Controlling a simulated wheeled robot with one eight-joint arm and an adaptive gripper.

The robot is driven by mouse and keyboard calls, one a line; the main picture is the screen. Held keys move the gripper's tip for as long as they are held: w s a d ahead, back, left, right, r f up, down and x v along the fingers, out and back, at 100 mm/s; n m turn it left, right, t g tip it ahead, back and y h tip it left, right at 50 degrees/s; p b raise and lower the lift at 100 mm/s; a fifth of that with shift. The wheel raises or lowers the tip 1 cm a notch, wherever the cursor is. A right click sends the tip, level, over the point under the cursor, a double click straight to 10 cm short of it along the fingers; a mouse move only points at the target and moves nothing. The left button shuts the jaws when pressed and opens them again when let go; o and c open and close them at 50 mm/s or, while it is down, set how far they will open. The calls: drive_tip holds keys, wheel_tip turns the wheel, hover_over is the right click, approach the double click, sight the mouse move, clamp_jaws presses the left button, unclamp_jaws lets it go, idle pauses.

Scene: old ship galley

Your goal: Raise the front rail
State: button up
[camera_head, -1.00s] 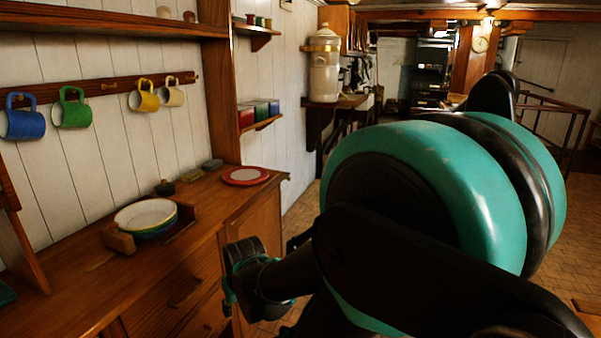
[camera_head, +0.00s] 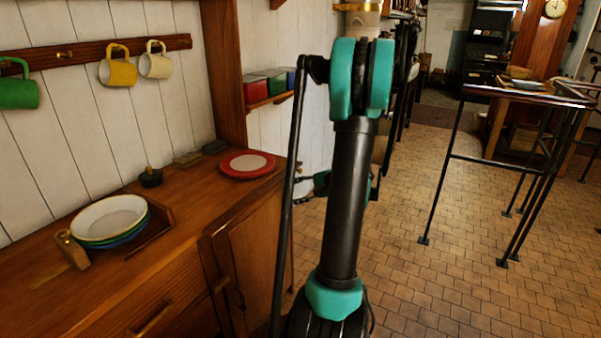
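A stack of plates (camera_head: 110,218), white on top with blue and green rims below, sits on the wooden counter (camera_head: 190,215). A low wooden rail (camera_head: 148,240) stands along the stack's right side, and a small wooden block (camera_head: 72,250) stands at its front left. A flat, lighter strip (camera_head: 48,278) lies on the counter by the block. I cannot tell which piece is the front rail. My gripper (camera_head: 304,188) is partly hidden behind my arm, beyond the counter's right end and away from the plates. Its opening is unclear.
A red-rimmed plate (camera_head: 247,164) and a small dark lidded pot (camera_head: 150,177) are on the counter. Yellow (camera_head: 118,70), cream (camera_head: 156,63) and green (camera_head: 18,92) mugs hang above. A railed table (camera_head: 525,95) stands at right. Tiled floor (camera_head: 400,260) between is clear.

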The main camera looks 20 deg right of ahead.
drive_tip(key=w+d+m+t+y, duration=0.1)
drive_tip(key=w+d+m+t, duration=0.1)
drive_tip(key=d, duration=0.6)
drive_tip(key=m+t+y, duration=0.1)
drive_tip(key=m+t, duration=0.1)
drive_tip(key=t, duration=0.2)
approach(302, 171)
drive_tip(key=x, duration=1)
drive_tip(key=shift+w+a, duration=0.2)
drive_tip(key=shift+a, duration=0.1)
drive_tip(key=shift+c, duration=0.6)
clamp_jaws()
